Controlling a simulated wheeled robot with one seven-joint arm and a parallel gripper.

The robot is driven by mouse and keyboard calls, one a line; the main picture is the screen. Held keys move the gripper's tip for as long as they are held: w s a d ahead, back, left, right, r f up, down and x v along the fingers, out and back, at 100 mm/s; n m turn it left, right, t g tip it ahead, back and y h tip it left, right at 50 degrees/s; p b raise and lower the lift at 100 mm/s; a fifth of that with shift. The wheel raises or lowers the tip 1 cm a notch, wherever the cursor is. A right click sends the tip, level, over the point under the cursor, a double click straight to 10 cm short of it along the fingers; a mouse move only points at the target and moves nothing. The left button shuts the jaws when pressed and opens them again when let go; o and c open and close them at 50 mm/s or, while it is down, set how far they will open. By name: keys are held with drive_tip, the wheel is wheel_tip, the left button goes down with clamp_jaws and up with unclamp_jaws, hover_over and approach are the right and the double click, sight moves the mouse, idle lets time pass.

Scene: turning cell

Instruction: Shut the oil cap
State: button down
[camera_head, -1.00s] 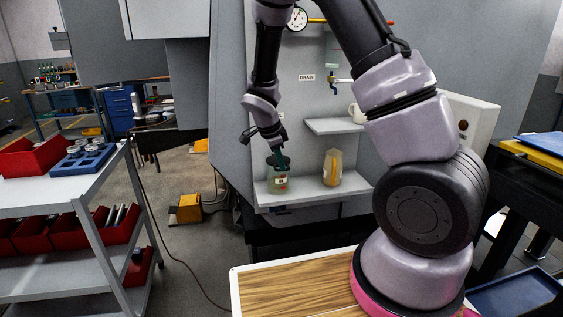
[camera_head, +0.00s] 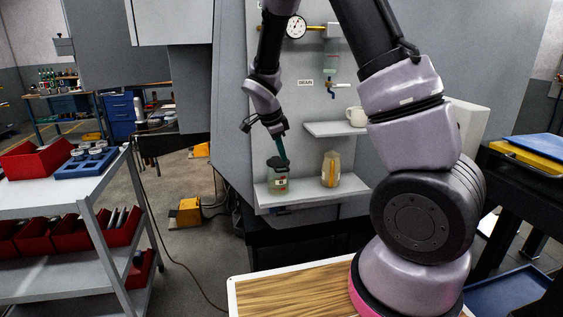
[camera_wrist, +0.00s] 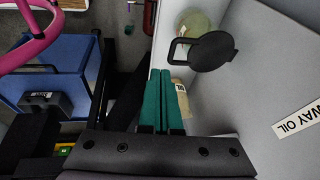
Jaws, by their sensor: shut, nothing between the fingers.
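The oil reservoir (camera_head: 278,184) is a greenish container with a label, on the lower shelf of the grey machine. Its dark cap (camera_head: 276,166) appears to lie over the top, roughly level. In the wrist view the cap (camera_wrist: 212,51) is a black disc with a loop on one side, and part of the greenish reservoir (camera_wrist: 196,24) shows past it. I cannot tell whether the cap is fully seated. My gripper (camera_head: 285,157) is above the cap, its green fingers pointing down. In the wrist view its fingers (camera_wrist: 165,75) are together and empty, apart from the cap.
An amber container (camera_head: 331,169) stands right of the reservoir on the shelf (camera_head: 310,193). A mug (camera_head: 356,116) is on a higher shelf, beside a drain valve (camera_head: 333,85). A grey cart (camera_head: 62,195) with red bins stands left.

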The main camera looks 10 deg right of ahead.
drive_tip(key=v, duration=0.8)
drive_tip(key=s+d+r+n+t+y, duration=0.2)
drive_tip(key=s+r+n, duration=0.4)
drive_tip(key=s+r, duration=0.3)
drive_tip(key=s+d+r+n+t+y, duration=0.3)
drive_tip(key=s+d+r+n, duration=0.2)
drive_tip(key=s, duration=0.9)
wheel_tip(320, 180, up, 5)
drive_tip(key=shift+d+f+n, duration=0.15)
drive_tip(key=shift+n, duration=1.05)
